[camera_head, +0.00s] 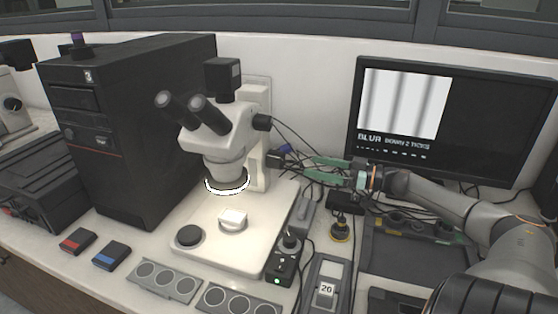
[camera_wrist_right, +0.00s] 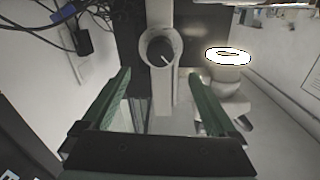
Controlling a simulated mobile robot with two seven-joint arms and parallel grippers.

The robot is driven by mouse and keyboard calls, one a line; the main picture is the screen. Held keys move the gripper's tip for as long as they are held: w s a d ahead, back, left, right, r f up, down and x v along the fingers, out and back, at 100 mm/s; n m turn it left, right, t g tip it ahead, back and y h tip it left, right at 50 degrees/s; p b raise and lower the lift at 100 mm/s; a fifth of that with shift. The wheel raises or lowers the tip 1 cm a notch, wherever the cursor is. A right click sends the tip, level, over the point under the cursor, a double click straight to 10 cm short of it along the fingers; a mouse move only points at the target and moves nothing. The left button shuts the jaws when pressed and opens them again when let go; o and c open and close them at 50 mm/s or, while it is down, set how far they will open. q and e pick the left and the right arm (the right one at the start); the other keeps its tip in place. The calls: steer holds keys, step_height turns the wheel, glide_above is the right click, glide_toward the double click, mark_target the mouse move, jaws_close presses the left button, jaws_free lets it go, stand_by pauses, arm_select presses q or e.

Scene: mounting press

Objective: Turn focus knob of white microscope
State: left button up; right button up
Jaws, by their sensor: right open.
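The white microscope (camera_head: 223,137) stands on its pale base with a lit ring under its head. A dark knob (camera_head: 264,122) shows on its right side in the head view. In the right wrist view a round black knob with a white pointer mark (camera_wrist_right: 160,51) lies ahead of the gap between my fingers. My right gripper (camera_head: 302,164) is open, its green fingers pointing left toward the microscope's column. In the right wrist view the gripper (camera_wrist_right: 159,73) is empty and the knob appears beyond its fingertips, with no contact visible. My left gripper is not in view.
A monitor (camera_head: 470,120) at the right shows blurred stripes and text beginning "BLUR". Cables hang behind my right gripper. A black computer tower (camera_head: 135,130) stands left of the microscope. A control box (camera_head: 283,266) and a block marked 20 (camera_head: 326,287) sit in front.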

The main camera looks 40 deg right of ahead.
mark_target(283, 160)
steer(key=b+x, duration=0.2)
steer(key=x, duration=0.3)
steer(key=shift+w+a, duration=0.2)
steer(key=shift+w, duration=0.05)
steer(key=shift+x, duration=1.1)
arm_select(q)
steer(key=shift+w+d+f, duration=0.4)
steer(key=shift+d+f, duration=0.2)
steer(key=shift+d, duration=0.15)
arm_select(e)
steer(key=shift+x, duration=1.4)
